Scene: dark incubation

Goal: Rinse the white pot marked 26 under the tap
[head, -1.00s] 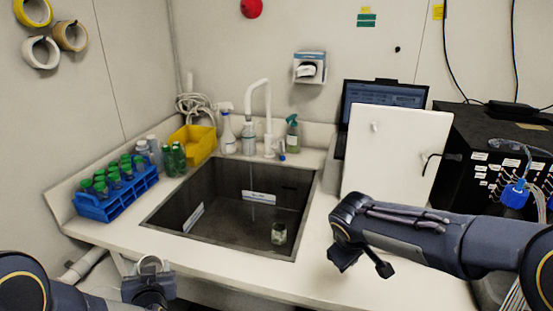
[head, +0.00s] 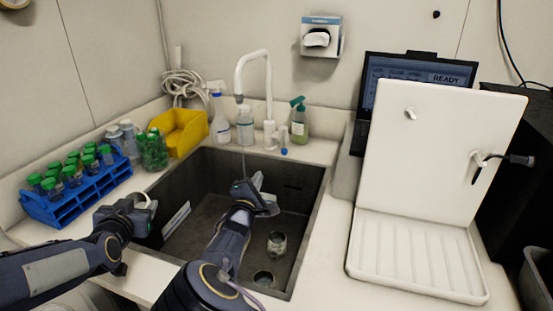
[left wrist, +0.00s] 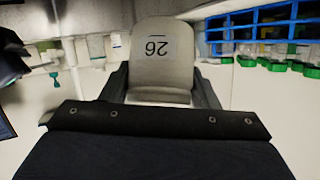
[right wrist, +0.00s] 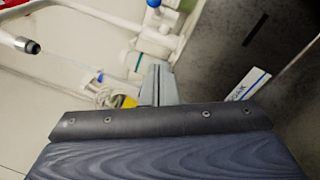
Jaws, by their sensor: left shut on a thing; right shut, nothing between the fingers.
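The white pot marked 26 (left wrist: 160,62) fills the middle of the left wrist view, its label upside down there. My left gripper (head: 138,208) is shut on it, left of the sink (head: 318,215). In the head view only part of the white pot (head: 146,200) shows. The white tap (head: 268,85) arches over the back of the sink, with a blue-tipped part (head: 284,151) at its base. A thin pale line below the spout looks like running water. My right gripper (head: 262,195) is shut and empty over the sink; its closed fingers (right wrist: 158,85) show in the right wrist view.
A glass jar (head: 277,244) stands in the sink. Bottles (head: 245,125) and a yellow bin (head: 180,132) line the back. A blue rack (head: 80,190) of green-capped tubes is at left. A white drainboard (head: 420,255) with an upright panel stands at right. The right front counter is clear.

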